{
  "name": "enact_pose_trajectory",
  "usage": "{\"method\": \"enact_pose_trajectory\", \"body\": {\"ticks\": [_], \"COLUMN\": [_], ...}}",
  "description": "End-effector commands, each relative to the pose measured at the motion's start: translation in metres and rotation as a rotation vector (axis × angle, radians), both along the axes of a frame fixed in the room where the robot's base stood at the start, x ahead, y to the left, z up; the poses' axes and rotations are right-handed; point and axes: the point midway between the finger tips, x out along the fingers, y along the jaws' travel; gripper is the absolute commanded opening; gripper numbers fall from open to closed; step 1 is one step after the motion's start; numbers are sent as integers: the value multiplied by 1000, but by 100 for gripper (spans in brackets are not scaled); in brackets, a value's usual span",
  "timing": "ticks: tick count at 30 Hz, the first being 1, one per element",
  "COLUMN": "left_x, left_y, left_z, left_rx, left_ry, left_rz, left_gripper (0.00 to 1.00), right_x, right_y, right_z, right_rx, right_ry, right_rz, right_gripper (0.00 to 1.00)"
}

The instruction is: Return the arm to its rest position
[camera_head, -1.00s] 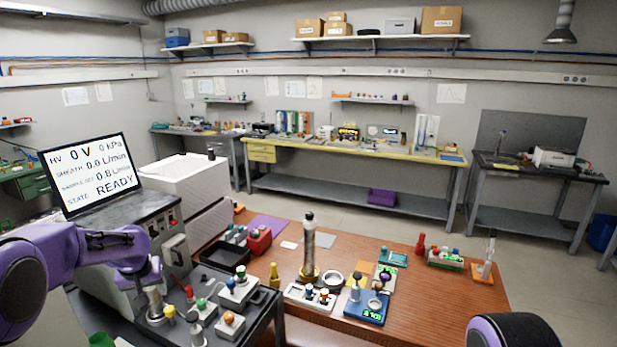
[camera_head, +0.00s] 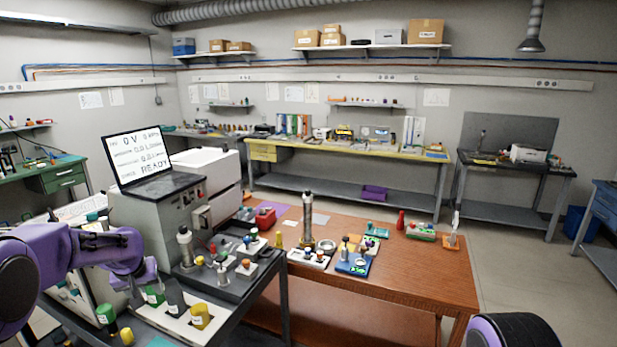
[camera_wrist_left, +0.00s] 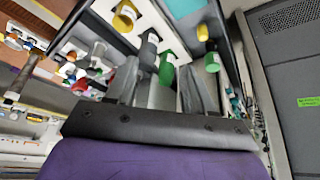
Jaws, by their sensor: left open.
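My left arm (camera_head: 75,250) is purple and comes in from the left in the head view, bent at the wrist. My left gripper (camera_head: 137,290) points down over the front left of the grey bench. In the left wrist view its two grey fingers (camera_wrist_left: 165,88) are apart with nothing held. A green-capped bottle (camera_wrist_left: 167,68) shows beyond the fingers; I cannot tell the exact gap. Part of my right arm (camera_head: 515,330) shows at the bottom right; its gripper is out of the picture.
A white rack (camera_head: 185,325) with green, dark and yellow-capped bottles stands close to the left gripper. The instrument (camera_head: 165,215) with its screen (camera_head: 138,157) stands behind it. A brown table (camera_head: 400,265) with small devices lies to the right. Open floor (camera_head: 500,255) shows beyond.

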Motion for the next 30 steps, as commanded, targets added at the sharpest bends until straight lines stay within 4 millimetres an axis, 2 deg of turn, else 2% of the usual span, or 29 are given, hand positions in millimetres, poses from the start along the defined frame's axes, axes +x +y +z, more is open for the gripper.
{"method": "enact_pose_trajectory", "body": {"ticks": [3, 8, 14, 19, 22, 26, 27, 29, 30], "left_x": [12, 22, 22, -2, -31, -91, -113, -148, -172], "left_y": [-3, -6, -13, -27, -38, -54, -58, -65, -68], "left_z": [4, 2, -19, -83, -134, -211, -233, -263, -282], "left_rx": [2, -2, -15, -24, -23, -7, 0, 11, 19], "left_ry": [-65, -148, -267, -345, -372, -373, -367, -351, -336], "left_rz": [2, 14, 50, 96, 128, 173, 187, 203, 215], "left_gripper": [53, 53, 53, 53, 53, 53, 53, 53, 53], "right_x": [1, 2, 1, 1, 1, 2, 2, 2, 2], "right_y": [0, 0, 0, 0, 0, 0, 0, 0, 0], "right_z": [0, 0, -2, -15, -27, -49, -55, -66, -72], "right_rx": [1, 0, 1, 0, 0, 0, 1, 0, 0], "right_ry": [-3, -4, -3, -2, -2, -2, -3, -2, -2], "right_rz": [0, 0, 0, 0, 0, 0, 0, 0, 0], "right_gripper": [53, 53, 53, 53, 53, 53, 53, 53, 53]}}
